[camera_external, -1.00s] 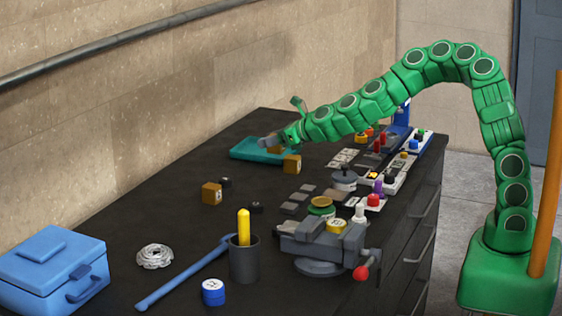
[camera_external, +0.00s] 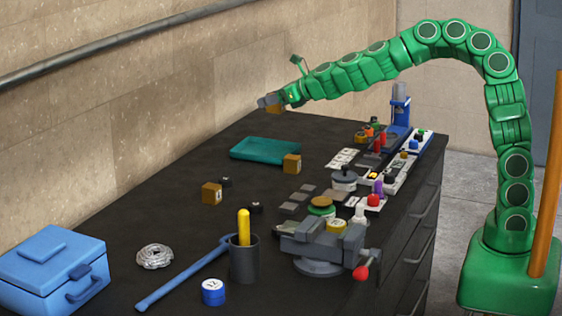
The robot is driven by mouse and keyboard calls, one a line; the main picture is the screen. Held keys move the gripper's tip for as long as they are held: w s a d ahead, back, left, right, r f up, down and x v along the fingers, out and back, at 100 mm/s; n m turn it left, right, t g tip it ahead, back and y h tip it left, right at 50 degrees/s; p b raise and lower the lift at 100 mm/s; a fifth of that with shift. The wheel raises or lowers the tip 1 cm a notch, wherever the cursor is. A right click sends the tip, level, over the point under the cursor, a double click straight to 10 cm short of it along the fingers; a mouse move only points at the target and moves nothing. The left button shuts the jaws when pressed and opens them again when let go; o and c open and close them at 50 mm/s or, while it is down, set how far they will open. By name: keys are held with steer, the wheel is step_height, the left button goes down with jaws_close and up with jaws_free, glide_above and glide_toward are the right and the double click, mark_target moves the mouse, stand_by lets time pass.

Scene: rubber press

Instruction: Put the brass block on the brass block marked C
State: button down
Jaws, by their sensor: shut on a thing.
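My gripper (camera_external: 268,101) is shut on a small brass block (camera_external: 274,109) and holds it in the air above the far part of the dark bench. A teal mat (camera_external: 262,150) lies below it, with nothing visible on it. Two other brass blocks stand on the bench. One brass block (camera_external: 292,163) is at the mat's right front corner with a pale label. The other brass block (camera_external: 212,193) stands nearer, left of centre, also with a pale label. The letters on both are too small to read, so I cannot tell which is C.
Small black blocks (camera_external: 225,182) lie near the nearer brass block. A vise (camera_external: 325,244), a dark cup (camera_external: 244,262) with a yellow stick, a blue bar (camera_external: 184,274) and a blue toolbox (camera_external: 52,266) fill the front. Several small parts crowd the right edge. The bench's left middle is clear.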

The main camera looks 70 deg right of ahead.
steer(key=s+a+n+g+y, duration=0.3)
steer(key=a+n+g+y, duration=0.6)
steer(key=a+n+y, duration=0.6)
steer(key=m+h, duration=0.2)
steer(key=h, duration=0.1)
glide_above(207, 187)
steer(key=shift+t, duration=0.4)
steer(key=shift+s+f, duration=0.2)
steer(key=shift+f, duration=3.4)
steer(key=shift+s+f, duration=0.15)
steer(key=shift+f, duration=3.4)
steer(key=shift+w+a+f, duration=0.15)
steer(key=shift+w+f, duration=0.15)
steer(key=shift+f, duration=1.6)
